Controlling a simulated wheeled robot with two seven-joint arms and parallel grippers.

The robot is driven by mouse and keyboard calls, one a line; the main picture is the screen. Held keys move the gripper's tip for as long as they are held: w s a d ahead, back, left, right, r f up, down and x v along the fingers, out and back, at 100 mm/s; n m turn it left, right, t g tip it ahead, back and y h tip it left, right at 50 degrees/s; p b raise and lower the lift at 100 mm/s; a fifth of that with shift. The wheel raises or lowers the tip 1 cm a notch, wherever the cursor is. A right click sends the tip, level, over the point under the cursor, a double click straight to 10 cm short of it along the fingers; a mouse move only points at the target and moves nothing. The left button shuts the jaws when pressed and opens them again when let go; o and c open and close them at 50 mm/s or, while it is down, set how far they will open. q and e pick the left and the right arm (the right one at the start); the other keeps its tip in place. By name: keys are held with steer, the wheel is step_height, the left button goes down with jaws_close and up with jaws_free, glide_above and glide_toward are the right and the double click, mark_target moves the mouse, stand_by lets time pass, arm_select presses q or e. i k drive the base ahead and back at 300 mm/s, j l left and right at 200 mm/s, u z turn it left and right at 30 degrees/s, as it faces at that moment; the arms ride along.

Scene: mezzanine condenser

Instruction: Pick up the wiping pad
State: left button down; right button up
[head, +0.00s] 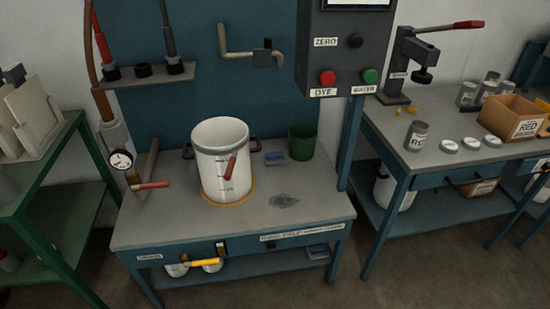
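A small blue block (274,156), which looks like the wiping pad, lies on the grey bench top (230,232). It sits between a large white pot (220,160) and a dark green cup (301,142), apart from both. A dark wet-looking patch (284,201) is on the bench in front of it. Neither of my grippers shows in the head view.
The white pot stands on a yellow ring, with a red-handled part at its front. A red-handled valve (152,185) juts over the bench's left side. A control box (345,50) hangs above the right side. The front right of the bench top is mostly clear.

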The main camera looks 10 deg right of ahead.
mark_target(278, 158)
steer(key=l+u, duration=0.2)
steer(key=u, duration=0.15)
steer(key=i+l+u, duration=0.1)
steer(key=u, duration=0.3)
steer(key=l+u, duration=0.5)
steer(key=l, duration=0.35)
steer(key=k+l+u, duration=0.1)
steer(key=l, duration=0.4)
steer(key=l+u, duration=0.15)
steer(key=l, duration=0.35)
steer(key=k+l+u, duration=0.1)
steer(key=l, duration=0.35)
steer(key=k+l, duration=0.1)
steer(key=l, duration=0.2)
steer(key=k+l, duration=0.1)
steer(key=l, duration=0.25)
